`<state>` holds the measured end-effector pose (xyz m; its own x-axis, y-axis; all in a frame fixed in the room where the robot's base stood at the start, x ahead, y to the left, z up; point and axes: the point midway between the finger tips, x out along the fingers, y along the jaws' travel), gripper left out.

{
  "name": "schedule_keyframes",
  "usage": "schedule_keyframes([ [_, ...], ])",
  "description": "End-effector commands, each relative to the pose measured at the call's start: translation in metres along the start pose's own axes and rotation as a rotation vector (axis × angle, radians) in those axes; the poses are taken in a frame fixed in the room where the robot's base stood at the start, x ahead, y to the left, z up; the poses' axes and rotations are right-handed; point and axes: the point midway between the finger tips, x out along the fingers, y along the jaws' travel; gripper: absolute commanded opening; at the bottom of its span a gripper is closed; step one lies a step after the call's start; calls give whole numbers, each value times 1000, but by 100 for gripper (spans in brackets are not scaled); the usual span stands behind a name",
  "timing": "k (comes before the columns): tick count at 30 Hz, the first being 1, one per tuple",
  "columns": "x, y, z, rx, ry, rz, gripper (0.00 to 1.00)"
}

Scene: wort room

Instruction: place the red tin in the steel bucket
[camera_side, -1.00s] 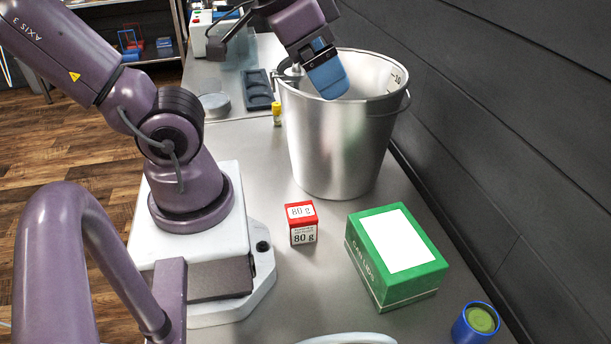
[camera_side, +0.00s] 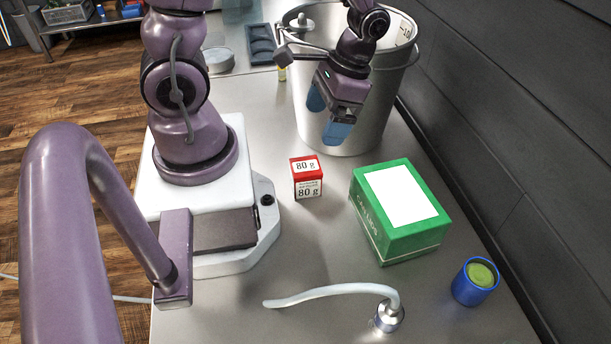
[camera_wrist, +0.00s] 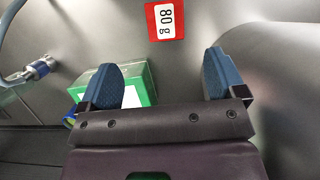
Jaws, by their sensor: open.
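The red tin (camera_side: 307,178) is a small red box with white "80 g" labels, upright on the steel bench. A curved grey wall at the right of the wrist view looks like the bucket (camera_wrist: 290,75). My gripper (camera_side: 326,116) has blue fingers, open and empty, in front of the bucket and above and beyond the tin. Its spread fingers show in the wrist view (camera_wrist: 162,72).
A green box (camera_side: 385,232) with a white top label stands right of the tin. A blue pot (camera_side: 473,287) with green contents and a curved white tap (camera_side: 340,293) are nearer the front. A dark tray (camera_side: 261,45) lies left of the bucket. Bench around the tin is clear.

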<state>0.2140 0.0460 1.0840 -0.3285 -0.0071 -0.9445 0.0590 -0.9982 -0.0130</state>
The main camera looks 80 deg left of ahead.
Motion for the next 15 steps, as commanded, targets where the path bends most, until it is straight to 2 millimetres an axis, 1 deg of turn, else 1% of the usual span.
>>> schedule_keyframes([
  [1, 11, -2, -1, 3, -36, 1, 89],
  [3, 21, -5, -3, 12, -64, 0, 89],
  [6, 29, -7, -6, 26, -84, -2, 89],
  [9, 32, -9, -12, 55, -61, -10, 89],
  [11, 39, -9, -12, 62, -63, -10, 89],
  [15, 65, -9, -9, 63, -66, -9, 89],
])
